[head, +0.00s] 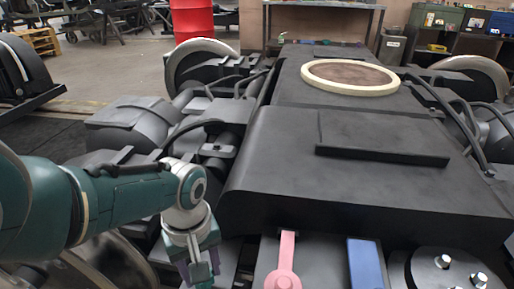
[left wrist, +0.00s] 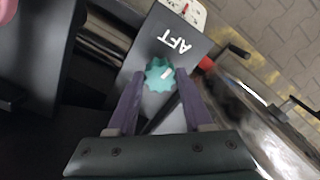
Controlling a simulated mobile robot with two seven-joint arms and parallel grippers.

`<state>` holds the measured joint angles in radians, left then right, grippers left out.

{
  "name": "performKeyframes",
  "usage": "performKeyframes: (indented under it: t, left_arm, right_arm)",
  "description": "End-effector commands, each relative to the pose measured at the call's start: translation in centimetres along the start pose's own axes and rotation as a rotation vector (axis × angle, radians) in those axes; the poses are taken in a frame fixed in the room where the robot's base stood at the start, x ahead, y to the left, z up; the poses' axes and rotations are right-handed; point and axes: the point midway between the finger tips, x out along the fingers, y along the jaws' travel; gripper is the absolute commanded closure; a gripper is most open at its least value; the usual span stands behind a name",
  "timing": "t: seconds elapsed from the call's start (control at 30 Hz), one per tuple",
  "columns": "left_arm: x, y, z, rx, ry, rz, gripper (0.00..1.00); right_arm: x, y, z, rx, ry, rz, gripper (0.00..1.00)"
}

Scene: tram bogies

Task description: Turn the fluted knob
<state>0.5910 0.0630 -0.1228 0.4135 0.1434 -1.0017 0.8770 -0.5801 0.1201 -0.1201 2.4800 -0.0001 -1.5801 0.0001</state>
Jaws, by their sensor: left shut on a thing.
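The fluted knob (left wrist: 159,74) is teal with a pale mark on its face. It sits on a dark grey plate (left wrist: 193,40) that reads AFT. My left gripper (left wrist: 161,79) has its two purple fingers on either side of the knob, shut on it. In the head view my left gripper (head: 201,271) points down at the bottom edge, left of the pink lever, and the knob is hidden there. My right gripper is in neither view.
A pink lever (head: 285,263) and a blue bar (head: 366,264) lie at the front of the black bogie frame (head: 270,185). A white dial (left wrist: 187,11) and a red part (left wrist: 205,64) are near the plate. A red drum (head: 192,18) stands behind.

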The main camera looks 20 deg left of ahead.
Motion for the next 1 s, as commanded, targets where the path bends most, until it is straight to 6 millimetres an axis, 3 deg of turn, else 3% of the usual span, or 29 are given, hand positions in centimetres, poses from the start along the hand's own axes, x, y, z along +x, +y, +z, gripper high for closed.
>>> performKeyframes:
  t: [0.3,0.83,0.87,1.0]
  left_arm:
    - [-0.08,0.12,-0.03,-0.115,0.001,0.002,1.0]
    - [-0.08,0.1,-0.06,-0.134,0.002,0.002,1.0]
    - [-0.08,0.1,-0.06,-0.134,0.002,0.002,0.46]
    - [-0.06,0.07,-0.05,-0.134,0.001,0.002,0.3]
  right_arm:
    - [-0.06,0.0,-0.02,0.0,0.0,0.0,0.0]
    - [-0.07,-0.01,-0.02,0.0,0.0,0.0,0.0]
    - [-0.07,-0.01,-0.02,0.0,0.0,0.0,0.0]
    - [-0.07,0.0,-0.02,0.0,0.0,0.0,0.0]
